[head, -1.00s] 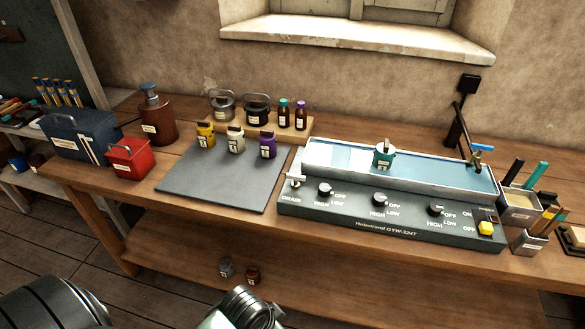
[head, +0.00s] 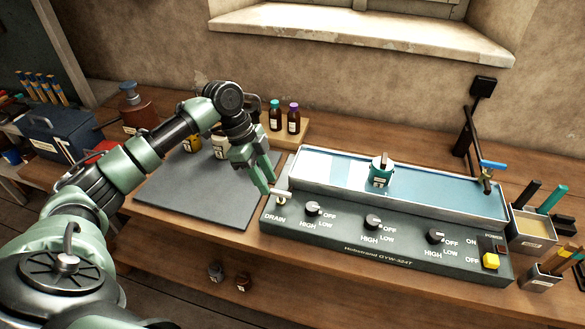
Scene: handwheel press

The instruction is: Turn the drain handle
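The drain handle (head: 283,196) is a small pale lever at the left end of the bath's dark control panel (head: 375,240), above the "DRAIN" label. My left gripper (head: 269,190) has its green fingers right beside the handle, at its left. I cannot tell whether they touch it or how far apart the fingertips are. The bath (head: 430,188) holds bluish water and a teal container (head: 381,172) with a label. My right gripper is not in view.
A dark grey mat (head: 190,195) lies left of the panel, partly hidden by my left arm. Two small bottles (head: 293,119) stand on a wooden board behind. A blue-handled tap (head: 490,167) is at the bath's right end, near tool holders (head: 533,228).

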